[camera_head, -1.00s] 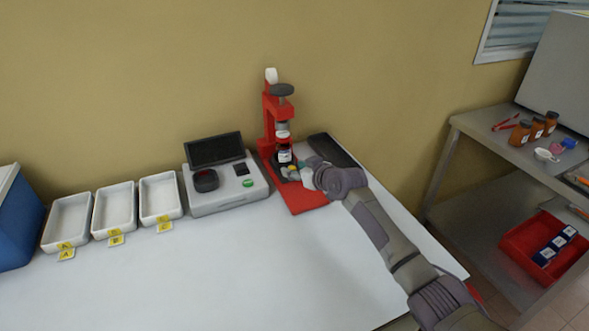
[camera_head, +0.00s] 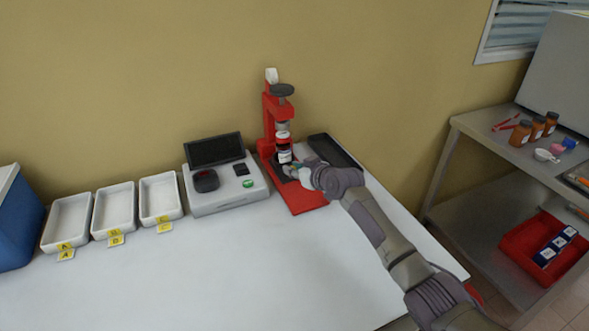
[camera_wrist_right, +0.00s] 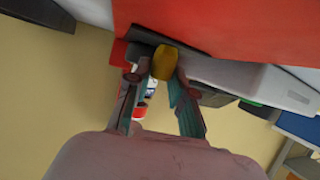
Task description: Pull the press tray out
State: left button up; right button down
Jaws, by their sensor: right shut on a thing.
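The red press (camera_head: 268,122) stands at the back of the white table, with a dark bottle with a white label (camera_head: 284,156) upright under its plunger. The dark press tray (camera_wrist_right: 148,36) is at the press's red base plate (camera_head: 303,201), mostly hidden by my gripper in the head view. My right gripper (camera_head: 294,172) reaches in from the right, low in front of the bottle. In the right wrist view, its fingertips (camera_wrist_right: 158,72) are closed on a yellow knob (camera_wrist_right: 164,61) by the tray. My left gripper is not in view.
A grey instrument with a screen (camera_head: 226,190) stands just left of the press. A black tray (camera_head: 335,150) lies to its right. Several white bins (camera_head: 114,208) and a blue box (camera_head: 18,225) are further left. The table's front is clear.

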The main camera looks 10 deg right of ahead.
aim_at(312, 206)
jog(key=shift+s+p, duration=0.25)
jog(key=shift+p, duration=0.05)
jog(key=s+p, duration=0.2)
jog(key=s, duration=0.1)
jog(key=s+d+p, duration=0.1)
jog(key=s+p, duration=0.2)
jog(key=s, duration=0.1)
jog(key=s+d+p, duration=0.1)
jog(key=s+p, duration=0.1)
jog(key=s, duration=0.1)
jog(key=shift+s+d+r+p, duration=0.1)
jog(key=shift+s+p, duration=0.1)
jog(key=shift+p, duration=0.1)
jog(key=shift+s, duration=0.1)
jog(key=shift+f, duration=0.25)
jog(key=c, duration=1.1)
grip_release()
jog(key=shift+s, duration=0.1)
jog(key=shift+o, duration=0.5)
jog(key=shift+s+r, duration=0.1)
jog(key=shift+r, duration=0.05)
jog(key=v, duration=1.2)
